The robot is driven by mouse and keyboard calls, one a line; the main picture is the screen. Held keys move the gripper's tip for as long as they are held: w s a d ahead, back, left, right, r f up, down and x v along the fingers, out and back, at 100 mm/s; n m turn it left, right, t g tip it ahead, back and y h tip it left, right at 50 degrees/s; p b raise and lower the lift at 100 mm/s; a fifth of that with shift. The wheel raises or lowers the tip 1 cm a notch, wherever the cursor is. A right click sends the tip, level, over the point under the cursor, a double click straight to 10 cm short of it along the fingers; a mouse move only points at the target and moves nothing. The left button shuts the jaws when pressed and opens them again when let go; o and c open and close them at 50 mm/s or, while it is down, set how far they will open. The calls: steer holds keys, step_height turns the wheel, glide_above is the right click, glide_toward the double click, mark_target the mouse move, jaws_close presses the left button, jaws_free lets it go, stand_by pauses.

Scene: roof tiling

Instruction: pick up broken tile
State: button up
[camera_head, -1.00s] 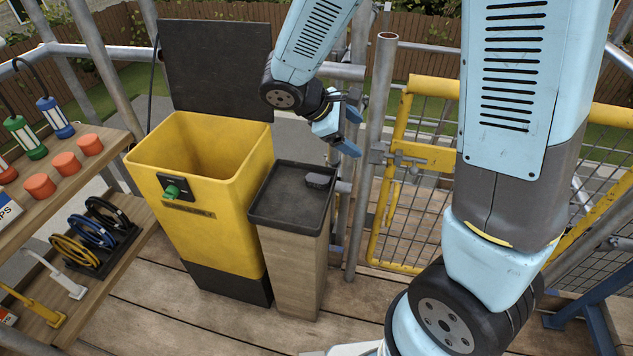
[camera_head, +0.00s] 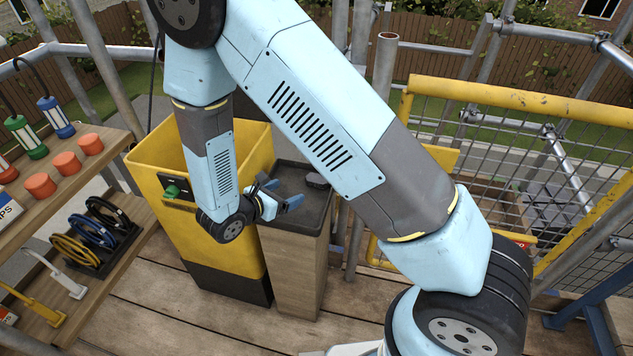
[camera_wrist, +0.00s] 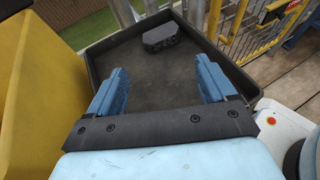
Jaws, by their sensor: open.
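The broken tile (camera_head: 317,181) is a small dark grey piece lying in the black tray (camera_head: 272,216) on top of a wooden stand. In the wrist view the broken tile (camera_wrist: 160,37) lies near the tray's far edge, beyond my fingertips and roughly between their lines. My gripper (camera_head: 286,194) is at the near left side of the tray, pointing towards the tile. In the wrist view my gripper (camera_wrist: 160,84) has its two blue fingers wide apart, with nothing between them. The tile is apart from the fingers.
A yellow bin (camera_head: 252,155) with a green knob stands left of the stand, close to my arm. Scaffold poles (camera_head: 384,75) rise behind the tray. A yellow mesh gate (camera_head: 520,98) is at the right, and a shelf (camera_head: 105,165) with lamps and cables at the left.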

mark_target(314, 181)
steer(key=x, duration=1.3)
steer(key=shift+w+d+f, duration=0.1)
steer(key=shift+d+f, duration=0.05)
steer(key=shift+f, duration=0.15)
steer(key=c, duration=0.8)
